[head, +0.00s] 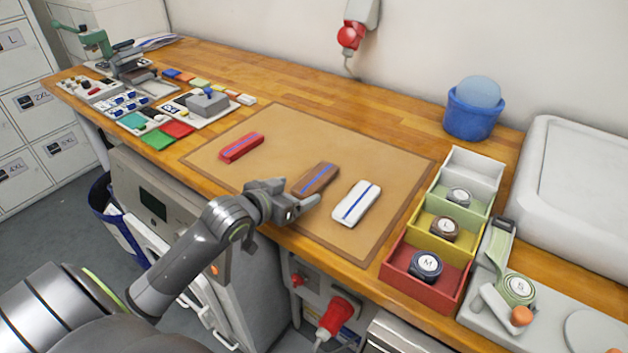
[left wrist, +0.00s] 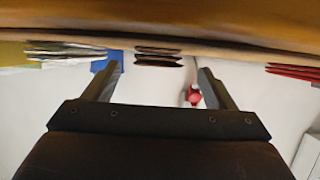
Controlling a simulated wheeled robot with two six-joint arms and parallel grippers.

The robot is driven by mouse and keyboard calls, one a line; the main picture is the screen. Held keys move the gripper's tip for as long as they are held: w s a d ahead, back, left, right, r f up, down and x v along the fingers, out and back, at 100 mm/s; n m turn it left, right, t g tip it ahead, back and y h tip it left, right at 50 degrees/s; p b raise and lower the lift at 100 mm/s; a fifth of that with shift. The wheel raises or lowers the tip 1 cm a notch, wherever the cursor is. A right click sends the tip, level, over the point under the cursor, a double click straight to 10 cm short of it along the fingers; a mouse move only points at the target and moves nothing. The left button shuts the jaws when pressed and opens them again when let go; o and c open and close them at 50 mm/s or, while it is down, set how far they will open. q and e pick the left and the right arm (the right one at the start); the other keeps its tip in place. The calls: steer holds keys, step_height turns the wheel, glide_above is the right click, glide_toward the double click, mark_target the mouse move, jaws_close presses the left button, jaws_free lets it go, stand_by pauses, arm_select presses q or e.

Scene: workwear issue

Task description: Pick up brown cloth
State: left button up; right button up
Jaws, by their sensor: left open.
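The brown cloth (head: 318,178) is folded flat with a blue stripe and lies on the tan mat (head: 290,129), between a red cloth (head: 241,147) and a white cloth (head: 355,203). My left gripper (head: 303,203) is at the mat's front edge, just in front of the brown cloth, and open. In the left wrist view, which looks upside down, the brown cloth's layered edge (left wrist: 158,56) shows ahead between the two spread fingers (left wrist: 160,76). Nothing is between them. My right gripper is in neither view.
A divided box (head: 432,222) with tape rolls stands right of the mat, with a blue bucket (head: 472,112) behind it. A grey tape stand (head: 545,315) and white case (head: 575,200) are further right. Colour swatches (head: 160,133) lie left. The mat's back is clear.

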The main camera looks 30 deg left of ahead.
mark_target(301, 189)
arm_select(q)
steer(key=x, duration=0.3)
steer(key=shift+w+d, duration=0.1)
steer(key=shift+w, duration=0.05)
steer(key=c, duration=1.1)
